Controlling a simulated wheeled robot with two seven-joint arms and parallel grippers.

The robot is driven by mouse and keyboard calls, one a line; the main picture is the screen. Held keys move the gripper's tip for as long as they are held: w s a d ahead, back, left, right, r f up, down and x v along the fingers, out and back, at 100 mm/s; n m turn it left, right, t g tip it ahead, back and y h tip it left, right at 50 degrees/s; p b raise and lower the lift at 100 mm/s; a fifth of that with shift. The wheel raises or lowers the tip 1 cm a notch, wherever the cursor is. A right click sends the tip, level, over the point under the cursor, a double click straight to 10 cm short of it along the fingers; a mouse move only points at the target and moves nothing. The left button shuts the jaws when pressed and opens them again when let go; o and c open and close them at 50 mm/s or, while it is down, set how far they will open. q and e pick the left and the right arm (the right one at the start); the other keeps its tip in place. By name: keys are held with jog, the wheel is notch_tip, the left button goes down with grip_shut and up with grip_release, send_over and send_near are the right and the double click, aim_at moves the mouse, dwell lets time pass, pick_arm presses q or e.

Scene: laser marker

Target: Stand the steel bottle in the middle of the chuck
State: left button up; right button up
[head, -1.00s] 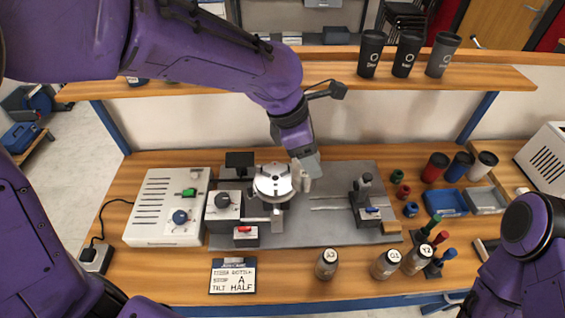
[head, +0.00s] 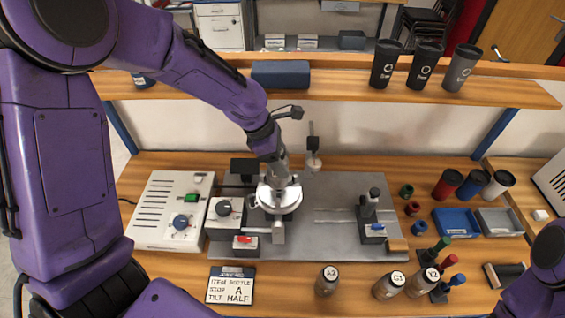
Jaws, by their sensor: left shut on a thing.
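The round silver chuck (head: 290,203) sits left of the middle of the grey plate. My left gripper (head: 278,178) reaches down from above, with its tip directly over the chuck. It is shut on a grey metallic thing, taken to be the steel bottle, which the gripper and wrist mostly hide. I cannot tell whether the bottle touches the chuck face. Only a purple part of my right arm shows at the lower right; its gripper is out of view.
A laser post (head: 314,142) stands close behind the chuck. The control box (head: 160,213) is to the left and a small stand (head: 370,212) to the right. Labelled bottles (head: 327,281) and a placard (head: 231,285) line the front. Dark cups (head: 424,66) stand on the shelf.

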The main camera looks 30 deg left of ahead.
pick_arm(q)
notch_tip(320, 180, down, 2)
jog(key=shift+w+f, duration=0.1)
jog(key=shift+f, duration=0.05)
jog(key=shift+d, duration=0.1)
jog(key=shift+f, duration=0.1)
jog(key=o, duration=1.1)
jog(key=v, duration=1.2)
jog(key=shift+b, duration=0.45)
